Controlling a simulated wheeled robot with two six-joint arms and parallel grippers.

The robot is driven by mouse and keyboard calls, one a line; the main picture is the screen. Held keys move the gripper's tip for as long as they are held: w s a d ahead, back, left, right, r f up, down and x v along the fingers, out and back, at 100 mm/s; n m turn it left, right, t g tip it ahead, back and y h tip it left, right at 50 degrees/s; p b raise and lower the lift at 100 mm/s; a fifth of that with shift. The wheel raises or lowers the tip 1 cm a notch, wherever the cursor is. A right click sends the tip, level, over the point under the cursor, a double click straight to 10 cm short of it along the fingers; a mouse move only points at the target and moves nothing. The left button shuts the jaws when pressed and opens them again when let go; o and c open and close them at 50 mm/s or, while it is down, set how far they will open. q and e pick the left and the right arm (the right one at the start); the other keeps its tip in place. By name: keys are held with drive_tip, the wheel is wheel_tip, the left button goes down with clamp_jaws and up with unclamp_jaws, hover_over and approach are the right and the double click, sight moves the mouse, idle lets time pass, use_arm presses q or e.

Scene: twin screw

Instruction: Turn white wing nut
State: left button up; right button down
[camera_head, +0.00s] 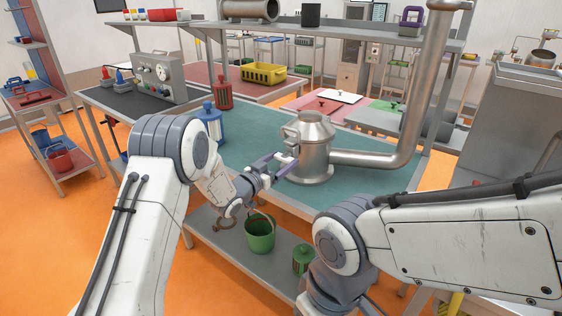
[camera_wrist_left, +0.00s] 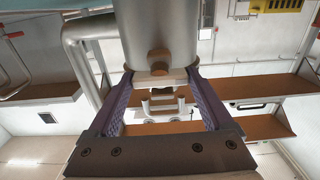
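The white wing nut (camera_head: 285,159) sits on the side of an upright metal vessel (camera_head: 312,140), facing my left arm. In the left wrist view a pale bar, apparently the wing nut (camera_wrist_left: 160,77), lies across the gap between the fingertips, below a brown round knob (camera_wrist_left: 158,61) on the vessel. My left gripper (camera_head: 276,165) has its purple fingers spread, with the tips at the wing nut, one on either side. Whether the fingers touch it cannot be told. My right arm crosses the lower right of the head view; its gripper is out of sight.
A thick metal pipe (camera_head: 415,110) runs from the vessel to the right and up. A blue-and-white canister (camera_head: 209,124) and a red canister (camera_head: 223,92) stand left of it on the teal bench (camera_head: 250,143). A green bucket (camera_head: 260,232) sits on the lower shelf.

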use_arm(q)
drive_tip(key=shift+f+m+b, duration=0.2)
drive_tip(key=shift+m+b, duration=0.3)
drive_tip(key=shift+b, duration=0.4)
drive_tip(key=shift+m+b, duration=13.4)
drive_tip(key=shift+b, duration=2.25)
drive_tip(key=shift+r, duration=0.1)
drive_tip(key=o, duration=1.1)
drive_tip(key=shift+o, duration=0.2)
drive_tip(key=v, duration=1)
drive_tip(key=shift+s, duration=0.2)
